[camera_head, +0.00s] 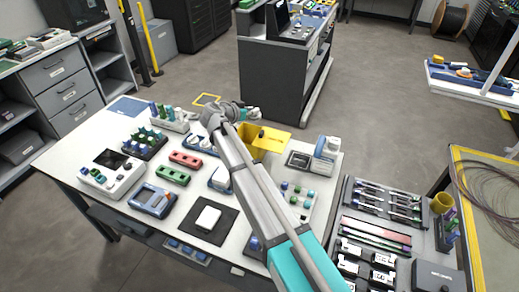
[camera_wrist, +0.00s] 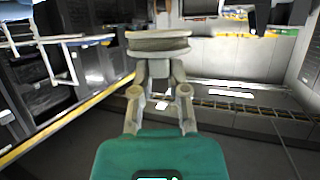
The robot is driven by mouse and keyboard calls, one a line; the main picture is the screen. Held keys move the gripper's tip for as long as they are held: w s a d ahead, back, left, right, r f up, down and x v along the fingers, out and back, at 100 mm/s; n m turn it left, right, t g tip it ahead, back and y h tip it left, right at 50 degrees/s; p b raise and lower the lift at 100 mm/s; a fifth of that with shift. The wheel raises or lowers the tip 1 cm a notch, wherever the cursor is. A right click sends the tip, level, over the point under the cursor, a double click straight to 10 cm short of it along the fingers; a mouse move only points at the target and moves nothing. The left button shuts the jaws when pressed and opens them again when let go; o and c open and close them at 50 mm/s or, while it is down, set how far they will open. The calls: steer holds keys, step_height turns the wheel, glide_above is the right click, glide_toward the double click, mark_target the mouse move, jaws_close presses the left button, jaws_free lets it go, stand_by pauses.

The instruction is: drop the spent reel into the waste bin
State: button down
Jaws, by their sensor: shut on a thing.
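The spent reel (camera_wrist: 158,45) is a pale grey-beige spool with two flanges. It sits at the fingertips of my gripper (camera_wrist: 158,76) in the wrist view, and the fingers are shut on it. In the head view my gripper (camera_head: 222,113) is over the far edge of the white workbench, with my arm crossing the bench; I cannot make out the reel clearly there. A yellow open-topped bin (camera_head: 273,139), which looks like the waste bin, is just right of and nearer than my gripper. My arm hides part of its left side, and its inside is only partly seen.
The white workbench (camera_head: 78,158) carries racks, a blue-grey device (camera_head: 152,200) and a black mat (camera_head: 226,225). A dark cabinet (camera_head: 285,70) stands beyond open grey floor.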

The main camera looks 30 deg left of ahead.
mark_target(251, 120)
steer(key=shift+f+b, duration=1.7)
steer(key=shift+f, duration=0.3)
steer(key=c, duration=0.6)
jaws_free()
steer(key=shift+o, duration=0.2)
steer(key=shift+s, duration=0.15)
